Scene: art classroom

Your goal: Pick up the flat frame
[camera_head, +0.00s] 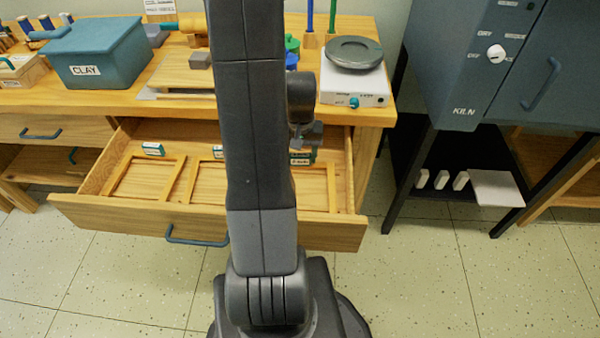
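A pulled-out wooden drawer (130,213) holds thin flat wooden frame shapes. One flat frame (174,180) lies at the left of the drawer. A second frame shape (191,181) lies beside it and runs right behind my arm, so its middle is hidden. I cannot tell which one is the task's flat frame, or whether the right-hand bars are one piece. My gripper (305,136) shows partly at the right edge of my arm, above the drawer's back part. Its fingers are too small and covered to tell whether they are open. I see nothing clearly held.
Small labelled boxes (153,149) lie in the drawer's back. The tabletop (120,101) above carries a blue clay box (97,55) and a scale (354,86). A kiln (480,70) on a dark stand is at right. The tiled floor (420,270) at front right is clear.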

